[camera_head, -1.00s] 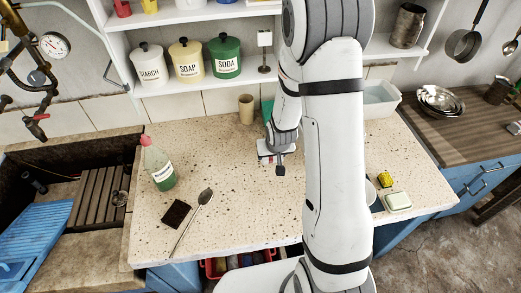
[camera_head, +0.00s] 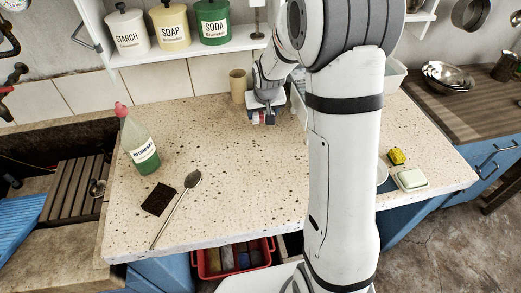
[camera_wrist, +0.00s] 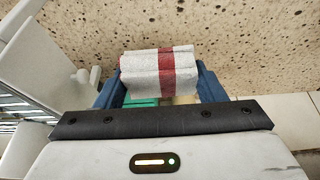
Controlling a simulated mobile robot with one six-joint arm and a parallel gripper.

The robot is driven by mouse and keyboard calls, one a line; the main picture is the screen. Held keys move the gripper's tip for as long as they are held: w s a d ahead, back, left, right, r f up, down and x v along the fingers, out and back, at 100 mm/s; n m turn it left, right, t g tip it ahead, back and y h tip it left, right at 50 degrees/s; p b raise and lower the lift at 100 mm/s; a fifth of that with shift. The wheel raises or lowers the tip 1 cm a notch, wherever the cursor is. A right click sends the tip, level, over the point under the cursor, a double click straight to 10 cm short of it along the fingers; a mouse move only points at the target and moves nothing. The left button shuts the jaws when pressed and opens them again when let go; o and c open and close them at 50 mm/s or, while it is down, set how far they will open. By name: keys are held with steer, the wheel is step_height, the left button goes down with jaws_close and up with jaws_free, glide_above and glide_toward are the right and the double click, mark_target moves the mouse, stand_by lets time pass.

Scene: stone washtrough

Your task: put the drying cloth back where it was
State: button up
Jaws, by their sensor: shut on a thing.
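The drying cloth (camera_wrist: 150,72), folded, white with a red stripe, is held between the blue fingers of my gripper (camera_wrist: 160,84) in the wrist view. In the head view my gripper (camera_head: 266,106) is at the back of the speckled counter (camera_head: 230,190), just right of the beige cup (camera_head: 238,86). The cloth (camera_head: 262,118) shows there as a small white and red end below the fingers. I cannot tell whether it touches the counter. Something green shows between the fingers behind the cloth in the wrist view.
A yellow sponge (camera_head: 397,156) and soap dish (camera_head: 411,180) are right of my arm. The shelf (camera_head: 200,48) with canisters overhangs the back. The middle counter is clear.

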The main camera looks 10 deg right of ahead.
steer(key=b, duration=0.1)
steer(key=w+b, duration=0.1)
steer(key=b, duration=0.1)
steer(key=shift+w+a+f, duration=0.1)
steer(key=shift+w+f, duration=0.05)
steer(key=shift+f, duration=0.15)
steer(key=shift+w+r+b, duration=0.2)
steer(key=shift+r+b, duration=0.35)
steer(key=shift+b, duration=0.7)
step_height(320, 180, down, 10)
steer(key=shift+r, duration=0.25)
steer(key=shift+f+b, duration=0.15)
steer(key=shift+b, duration=0.2)
steer(key=o, duration=1)
steer(key=shift+c, duration=0.2)
